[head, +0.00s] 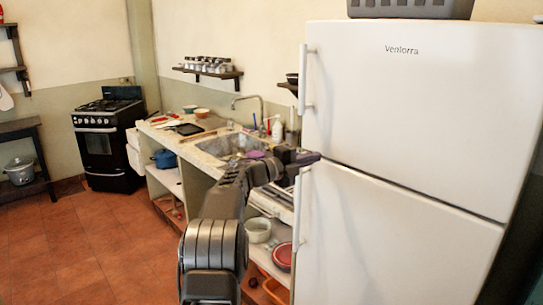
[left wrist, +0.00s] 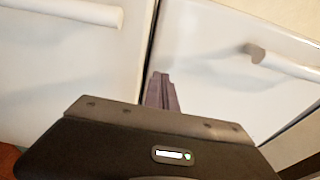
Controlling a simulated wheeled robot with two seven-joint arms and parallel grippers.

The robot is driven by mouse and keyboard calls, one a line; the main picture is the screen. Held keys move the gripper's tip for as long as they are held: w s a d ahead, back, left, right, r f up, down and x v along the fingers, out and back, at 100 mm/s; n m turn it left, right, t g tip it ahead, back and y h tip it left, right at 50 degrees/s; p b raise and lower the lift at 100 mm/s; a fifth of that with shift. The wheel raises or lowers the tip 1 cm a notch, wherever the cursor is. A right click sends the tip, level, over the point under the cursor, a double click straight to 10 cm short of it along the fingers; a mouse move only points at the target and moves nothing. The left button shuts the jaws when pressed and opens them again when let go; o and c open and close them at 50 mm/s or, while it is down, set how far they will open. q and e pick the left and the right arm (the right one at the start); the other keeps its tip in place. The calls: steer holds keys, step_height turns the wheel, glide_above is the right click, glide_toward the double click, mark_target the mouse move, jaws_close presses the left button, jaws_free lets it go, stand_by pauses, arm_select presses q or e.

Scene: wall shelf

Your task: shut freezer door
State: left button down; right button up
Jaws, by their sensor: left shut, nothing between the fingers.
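The freezer door (head: 400,110) is the upper white door of the fridge, with a vertical white handle (head: 308,78) on its left edge. It looks about flush with the lower door (head: 385,240); I cannot tell whether a small gap remains. In the left wrist view the freezer door (left wrist: 205,65) fills the right side, with its handle (left wrist: 285,63). My left gripper (head: 312,157) is shut and empty, near the left end of the seam between the doors. Its fingers (left wrist: 161,92) show over that seam in the left wrist view; contact is unclear. My right gripper is out of view.
A counter with a sink (head: 230,146) runs left of the fridge, with bowls on the shelf below. A black stove (head: 106,140) stands farther back. A grey basket (head: 410,8) sits on top of the fridge. The tiled floor (head: 95,240) at the left is clear.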

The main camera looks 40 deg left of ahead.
arm_select(q)
steer(key=s+a+p, duration=0.2)
steer(key=a, duration=0.8)
steer(key=shift+f, duration=0.25)
steer(key=shift+a, duration=0.1)
